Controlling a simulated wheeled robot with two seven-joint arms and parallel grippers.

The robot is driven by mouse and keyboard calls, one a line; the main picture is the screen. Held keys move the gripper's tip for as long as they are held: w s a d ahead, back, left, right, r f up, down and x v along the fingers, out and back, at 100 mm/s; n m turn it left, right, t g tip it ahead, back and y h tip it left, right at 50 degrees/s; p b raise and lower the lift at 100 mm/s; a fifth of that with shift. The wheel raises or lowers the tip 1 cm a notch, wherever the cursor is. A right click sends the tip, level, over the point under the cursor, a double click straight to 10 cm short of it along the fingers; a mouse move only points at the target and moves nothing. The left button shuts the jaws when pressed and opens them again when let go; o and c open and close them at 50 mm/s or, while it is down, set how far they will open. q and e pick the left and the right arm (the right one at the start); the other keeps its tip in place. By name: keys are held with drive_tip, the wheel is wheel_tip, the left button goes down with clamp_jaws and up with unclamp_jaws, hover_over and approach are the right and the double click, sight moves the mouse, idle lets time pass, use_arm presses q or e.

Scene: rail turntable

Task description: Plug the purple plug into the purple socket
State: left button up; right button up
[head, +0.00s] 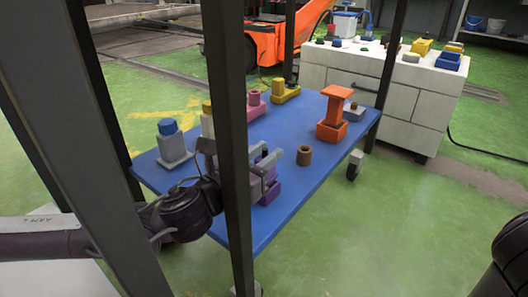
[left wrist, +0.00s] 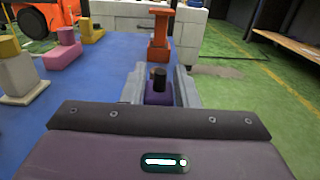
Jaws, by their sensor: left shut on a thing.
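My left gripper (head: 268,172) is over the near part of the blue table, partly behind a dark post in the head view. It is shut on a purple plug (left wrist: 158,94), which shows between the grey fingers (left wrist: 160,90) in the left wrist view. A purple block (head: 270,194), seemingly the purple socket, sits on the table right at the fingers in the head view. The fingers and post hide much of both purple parts, so I cannot tell whether plug and socket touch. My right gripper is not in view.
On the blue table (head: 305,190) stand a brown cylinder (head: 304,155), an orange stack (head: 333,115), a grey block with blue top (head: 172,145), and pink (head: 254,104) and yellow (head: 285,91) pieces. Dark posts cross the foreground. A white cabinet (head: 350,75) stands behind.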

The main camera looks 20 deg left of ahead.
use_arm(q)
drive_tip(key=shift+s+d+f, duration=0.1)
drive_tip(key=shift+d+f, duration=0.05)
drive_tip(key=shift+f, duration=0.3)
drive_tip(key=shift+s+d+f, duration=0.1)
drive_tip(key=shift+f, duration=0.3)
clamp_jaws()
drive_tip(key=shift+r+p, duration=0.75)
drive_tip(key=shift+r, duration=0.2)
drive_tip(key=shift+r+p, duration=0.4)
drive_tip(key=shift+r, duration=0.5)
drive_tip(key=shift+b, duration=0.65)
